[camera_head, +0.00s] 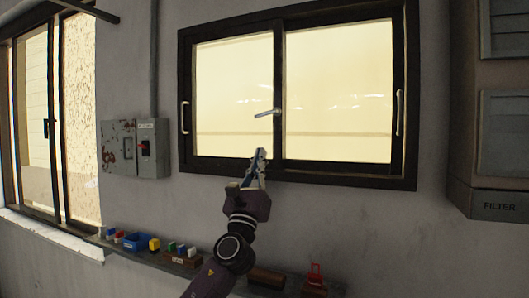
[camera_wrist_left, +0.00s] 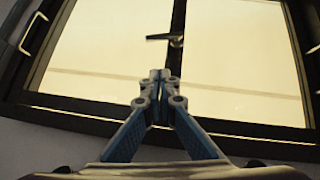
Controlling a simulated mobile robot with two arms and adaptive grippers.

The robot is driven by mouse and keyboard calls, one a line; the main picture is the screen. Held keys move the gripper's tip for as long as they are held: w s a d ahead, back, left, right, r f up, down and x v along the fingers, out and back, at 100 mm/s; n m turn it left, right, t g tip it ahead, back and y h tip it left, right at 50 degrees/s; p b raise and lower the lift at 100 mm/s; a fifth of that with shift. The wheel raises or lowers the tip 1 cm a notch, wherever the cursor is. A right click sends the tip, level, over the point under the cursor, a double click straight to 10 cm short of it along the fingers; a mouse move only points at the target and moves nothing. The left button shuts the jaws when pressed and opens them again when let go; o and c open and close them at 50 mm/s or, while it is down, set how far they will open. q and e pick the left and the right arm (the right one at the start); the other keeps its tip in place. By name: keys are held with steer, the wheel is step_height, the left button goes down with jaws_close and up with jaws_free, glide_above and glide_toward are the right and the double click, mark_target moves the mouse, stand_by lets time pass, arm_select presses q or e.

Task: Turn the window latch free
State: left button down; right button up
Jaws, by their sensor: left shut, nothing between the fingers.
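The window (camera_head: 338,90) has a dark frame and two bright panes, with a dark upright bar between them. A silver latch (camera_head: 268,113) sits on that bar, its lever pointing left and slightly down. The latch also shows in the left wrist view (camera_wrist_left: 166,38), above the fingertips. My left gripper (camera_head: 260,153) is below the latch, in front of the lower window frame, and apart from the latch in the picture. In the left wrist view its fingers (camera_wrist_left: 160,78) are together with nothing between them. My right gripper is not in view.
Pale handles (camera_head: 185,117) flank the window. A grey switch box (camera_head: 134,148) hangs left, near another window (camera_head: 52,125). A filter cabinet (camera_head: 498,205) stands right. A low ledge holds a blue bin (camera_head: 138,242), small coloured blocks and a red item (camera_head: 315,278).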

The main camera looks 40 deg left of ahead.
arm_select(q)
steer(key=b+v, duration=0.1)
steer(key=v, duration=0.3)
steer(key=shift+w+d, duration=0.1)
stand_by(0.4)
